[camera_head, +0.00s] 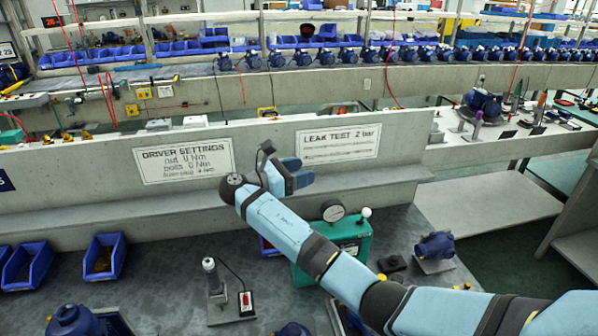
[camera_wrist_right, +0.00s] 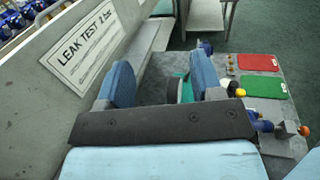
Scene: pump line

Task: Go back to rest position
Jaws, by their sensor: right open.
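My right arm comes in from the lower right of the head view and reaches up and left over the bench. My right gripper (camera_head: 296,174) hangs in front of the low grey wall, between the two signs. Its blue fingers are apart with nothing seen between them. In the wrist view the same gripper (camera_wrist_right: 163,82) shows two separated blue fingers, with the bench beyond them. My left gripper is in neither view.
Below the arm stands a green leak tester (camera_head: 345,240) with a dial gauge. A blue pump (camera_head: 436,247) stands to its right. Blue bins (camera_head: 104,257) and a driver stand (camera_head: 215,285) are on the left. The wrist view shows red (camera_wrist_right: 258,62) and green (camera_wrist_right: 263,87) mats.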

